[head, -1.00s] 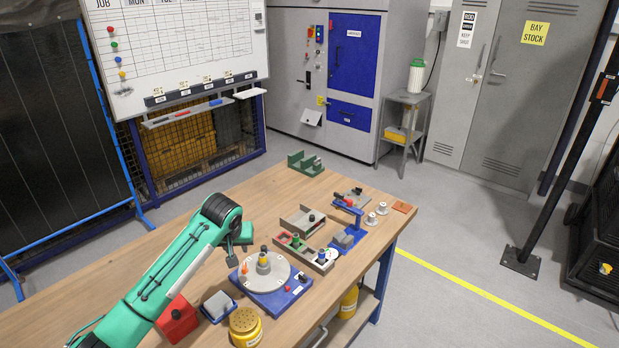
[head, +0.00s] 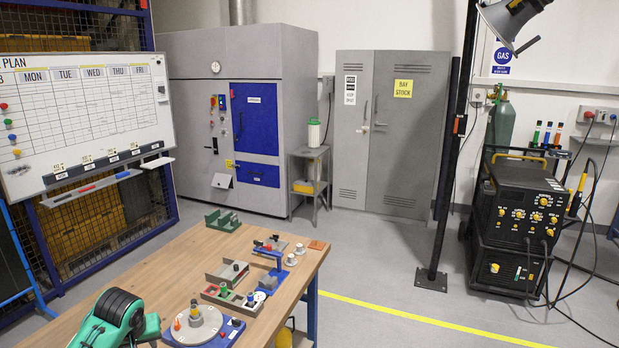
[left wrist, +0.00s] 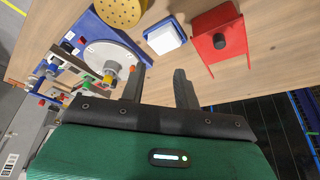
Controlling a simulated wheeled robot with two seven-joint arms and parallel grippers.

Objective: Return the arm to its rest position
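My left arm (head: 112,318) comes in at the lower left of the head view, over the table's left part. Its gripper fingers are hidden or cut off there. In the left wrist view my left gripper (left wrist: 158,84) has its two dark fingers apart, with only bare wood showing between them. It is open and empty. The rotary jig, a grey disc (head: 202,320) on a blue base, stands to the right of the arm in the head view. The disc also shows in the left wrist view (left wrist: 104,54), left of the fingers. My right gripper is in neither view.
The wooden table (head: 170,268) also bears a green bracket (head: 223,220), grey fixtures and small parts. The table's far left is bare.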

